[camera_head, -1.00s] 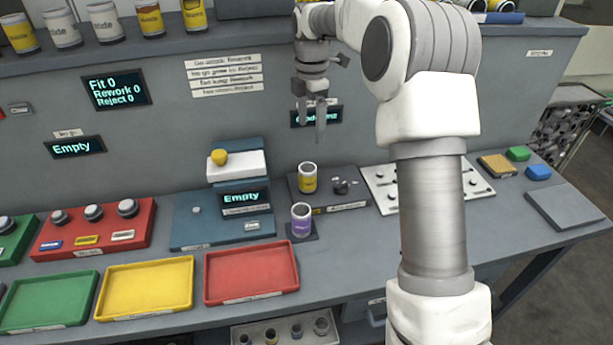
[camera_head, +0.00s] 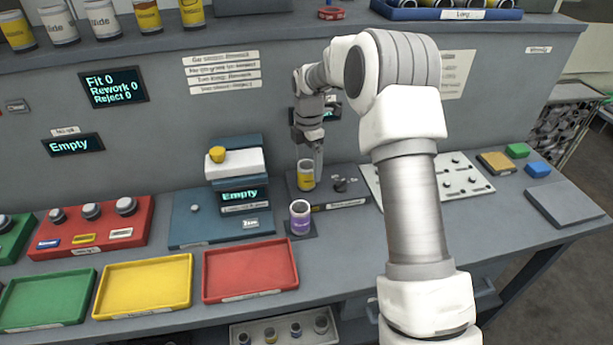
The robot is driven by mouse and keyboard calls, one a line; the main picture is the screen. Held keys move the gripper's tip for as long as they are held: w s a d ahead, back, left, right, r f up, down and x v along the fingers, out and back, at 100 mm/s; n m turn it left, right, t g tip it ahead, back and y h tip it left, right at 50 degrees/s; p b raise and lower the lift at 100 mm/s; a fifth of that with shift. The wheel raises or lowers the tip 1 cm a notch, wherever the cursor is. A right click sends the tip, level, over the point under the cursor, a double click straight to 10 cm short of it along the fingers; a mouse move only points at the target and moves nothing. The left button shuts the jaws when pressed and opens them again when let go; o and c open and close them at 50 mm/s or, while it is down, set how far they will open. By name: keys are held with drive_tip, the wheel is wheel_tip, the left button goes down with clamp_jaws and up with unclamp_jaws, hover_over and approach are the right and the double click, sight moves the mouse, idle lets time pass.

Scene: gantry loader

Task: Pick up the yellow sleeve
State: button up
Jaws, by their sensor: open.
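A yellow sleeve with a white rim (camera_head: 306,176) stands upright on a dark block on the bench, right of the scale-like blue station. My gripper (camera_head: 311,160) is open and points down at the top of this sleeve. One finger shows beside the sleeve's right side. The other finger is hard to make out, so I cannot tell whether either touches the sleeve. Other sleeves with yellow on them, such as this one (camera_head: 192,12), stand on the upper shelf.
A purple and white sleeve (camera_head: 299,217) stands close in front of the block. A dark knob-like part (camera_head: 340,184) sits just right of the yellow sleeve. Red (camera_head: 249,294), yellow (camera_head: 144,308) and green (camera_head: 45,322) trays lie along the front edge.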

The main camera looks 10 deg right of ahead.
sight(306, 175)
drive_tip(key=f, duration=0.4)
drive_tip(key=shift+w+a+f, duration=0.1)
drive_tip(key=shift+a+f, duration=0.15)
drive_tip(key=shift+f, duration=0.15)
drive_tip(key=shift+r, duration=0.1)
clamp_jaws()
